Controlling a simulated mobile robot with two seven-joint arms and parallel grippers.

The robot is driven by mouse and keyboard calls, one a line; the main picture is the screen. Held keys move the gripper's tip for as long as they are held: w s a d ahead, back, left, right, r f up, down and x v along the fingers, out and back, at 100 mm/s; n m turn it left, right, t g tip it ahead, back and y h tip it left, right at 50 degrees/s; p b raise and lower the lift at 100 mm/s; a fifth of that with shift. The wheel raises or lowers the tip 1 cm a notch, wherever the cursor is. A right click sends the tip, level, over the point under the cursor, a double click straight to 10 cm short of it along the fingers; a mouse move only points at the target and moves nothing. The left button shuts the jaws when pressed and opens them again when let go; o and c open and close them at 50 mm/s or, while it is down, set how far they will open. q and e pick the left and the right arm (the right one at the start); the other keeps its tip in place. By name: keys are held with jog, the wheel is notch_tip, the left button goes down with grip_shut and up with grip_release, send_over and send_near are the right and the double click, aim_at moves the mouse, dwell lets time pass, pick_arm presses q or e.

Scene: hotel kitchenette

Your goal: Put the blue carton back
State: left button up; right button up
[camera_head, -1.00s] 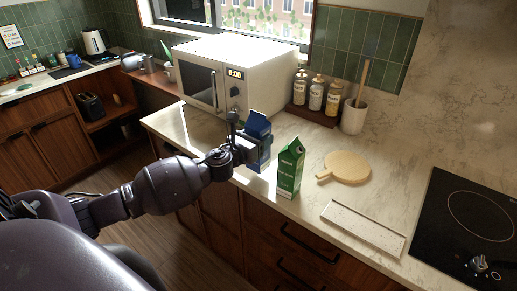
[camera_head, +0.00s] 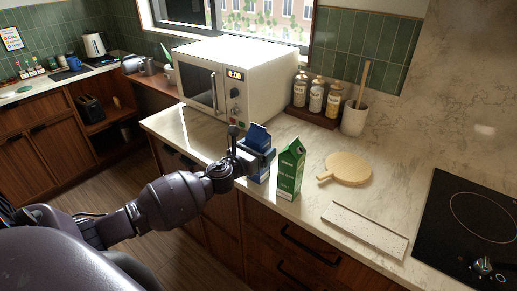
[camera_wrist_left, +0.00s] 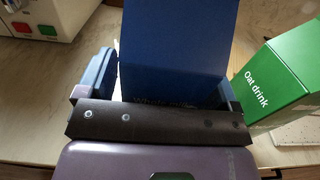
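The blue carton (camera_head: 259,136) stands upright at the counter's front part, just left of the green carton. In the left wrist view the blue carton (camera_wrist_left: 175,50) fills the middle, between the fingers. The fingers (camera_wrist_left: 165,95) look spread, with a narrow light gap beside the carton on the left. My right gripper is not in view.
The green oat drink carton (camera_head: 290,169) stands close to the right of my gripper. A microwave (camera_head: 243,78) is behind. A round board (camera_head: 347,168), a white tray (camera_head: 364,231) and a cooktop (camera_head: 470,225) lie to the right. Bottles (camera_head: 316,97) stand at the wall.

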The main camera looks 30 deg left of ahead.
pick_arm(q)
jog(key=shift+r, duration=0.15)
jog(key=shift+s, duration=0.15)
jog(key=s+a, duration=0.1)
jog(key=s, duration=1)
jog(key=s+d+f+n+g, duration=0.2)
jog(key=s+f+n, duration=0.4)
jog(key=n, duration=0.6)
jog(key=s+d+f+n+g+y, duration=0.1)
jog(key=s+d+f+n, duration=0.4)
jog(key=n, duration=0.7)
jog(key=s+d+f+n+g, duration=0.3)
jog(key=s+d+f+n, duration=0.1)
jog(key=s+f+n, duration=0.3)
notch_tip(320, 180, down, 2)
jog(key=n, duration=0.4)
jog(key=shift+d+n+b, duration=0.25)
jog(key=shift+n+b, duration=0.1)
jog(key=shift+n, duration=0.05)
jog(key=shift+f, duration=0.1)
